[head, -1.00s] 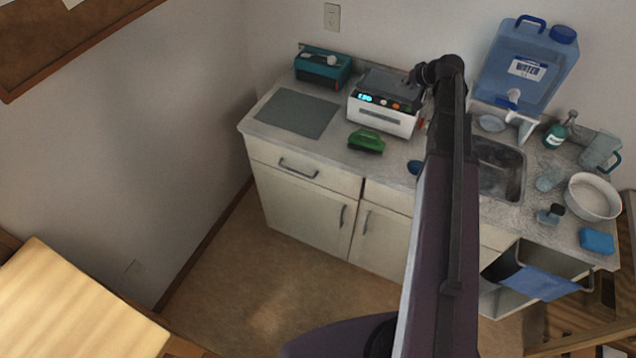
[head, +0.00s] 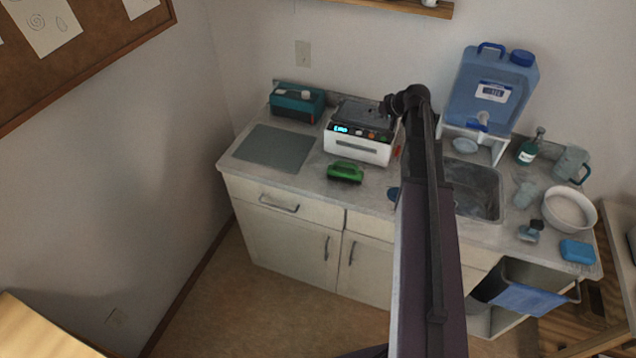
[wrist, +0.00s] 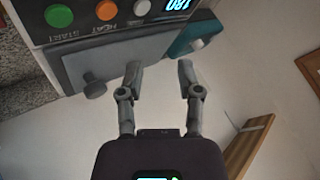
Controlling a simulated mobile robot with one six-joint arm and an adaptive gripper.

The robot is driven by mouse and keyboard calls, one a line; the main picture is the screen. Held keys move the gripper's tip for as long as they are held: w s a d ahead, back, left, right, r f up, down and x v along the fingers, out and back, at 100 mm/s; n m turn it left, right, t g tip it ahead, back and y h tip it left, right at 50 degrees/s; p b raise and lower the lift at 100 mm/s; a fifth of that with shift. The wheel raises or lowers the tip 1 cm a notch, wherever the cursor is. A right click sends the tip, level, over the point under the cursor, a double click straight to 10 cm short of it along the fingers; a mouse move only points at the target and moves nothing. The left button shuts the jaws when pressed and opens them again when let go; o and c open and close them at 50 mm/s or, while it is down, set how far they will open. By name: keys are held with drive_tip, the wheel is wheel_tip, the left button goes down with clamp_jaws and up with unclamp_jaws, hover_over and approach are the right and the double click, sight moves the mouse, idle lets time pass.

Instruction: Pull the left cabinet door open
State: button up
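The left cabinet door (head: 283,248) is a pale panel below the counter's left end, and it is shut. Its dark vertical handle (head: 327,248) is near the door's right edge. My gripper shows in the wrist view (wrist: 160,75) with its two fingers apart and nothing between them. In the head view my arm rises across the right of the cabinet, and its end is above the counter by the white heating device, away from the door handle. The cabinet door does not show in the wrist view.
The counter holds the white device (head: 358,149), a teal box (head: 297,103), a green brush (head: 345,173) and a blue water container (head: 491,88). A drawer (head: 284,203) sits above the left door. A right door (head: 375,274) adjoins it. Floor before the cabinet is clear.

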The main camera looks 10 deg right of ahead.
drive_tip(key=s+a+f+n+g+h+b, duration=0.1)
drive_tip(key=s+a+f+g+h, duration=0.1)
drive_tip(key=s+a, duration=0.8)
drive_tip(key=s+a+f+n+g+h+b, duration=0.1)
drive_tip(key=s+a+f+g, duration=0.4)
drive_tip(key=s+a, duration=0.6)
drive_tip(key=s+h, duration=0.1)
drive_tip(key=s, duration=0.3)
drive_tip(key=shift+f+n+g+h, duration=0.3)
drive_tip(key=shift+f+h, duration=0.1)
drive_tip(key=shift+a, duration=0.2)
